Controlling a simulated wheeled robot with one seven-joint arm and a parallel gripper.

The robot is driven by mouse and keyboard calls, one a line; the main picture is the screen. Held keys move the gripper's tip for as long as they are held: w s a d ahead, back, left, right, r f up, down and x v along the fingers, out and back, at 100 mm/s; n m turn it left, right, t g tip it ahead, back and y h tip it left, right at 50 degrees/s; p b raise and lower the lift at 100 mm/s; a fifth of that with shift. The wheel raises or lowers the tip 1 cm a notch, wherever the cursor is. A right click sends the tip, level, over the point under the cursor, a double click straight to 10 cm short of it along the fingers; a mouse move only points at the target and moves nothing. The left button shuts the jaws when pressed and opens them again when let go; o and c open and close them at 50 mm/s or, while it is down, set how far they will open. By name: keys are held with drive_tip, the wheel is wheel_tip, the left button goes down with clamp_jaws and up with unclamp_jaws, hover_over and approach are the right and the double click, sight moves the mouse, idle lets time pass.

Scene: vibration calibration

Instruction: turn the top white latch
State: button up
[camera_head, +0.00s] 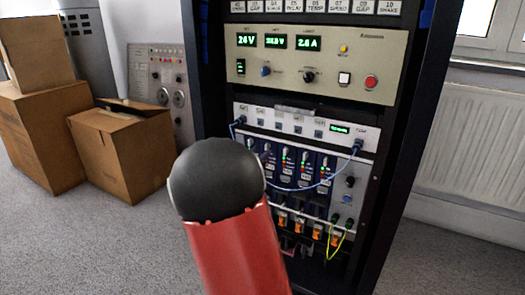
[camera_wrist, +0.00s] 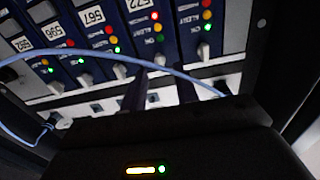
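Several blue modules stand side by side in the rack, and each has a white latch at one end. In the wrist view, one white latch (camera_wrist: 203,51) sits on the right module, and another white latch (camera_wrist: 157,60) is just beyond my fingertips. My gripper (camera_wrist: 162,82) shows there as two dark fingers standing apart, with nothing clearly held between them. Whether a finger touches a latch I cannot tell. In the head view, the blue modules (camera_head: 306,164) show at mid-rack, but their latches are too small to make out well. My red arm hides the gripper there.
A blue cable (camera_wrist: 95,52) arcs across the modules close to my fingers. It also loops in front of them in the head view (camera_head: 300,188). A power panel (camera_head: 315,62) is above. Cardboard boxes (camera_head: 122,150) stand at left, a radiator (camera_head: 470,145) at right.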

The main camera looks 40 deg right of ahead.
drive_tip(key=shift+v, duration=2.55)
drive_tip(key=shift+p, duration=0.3)
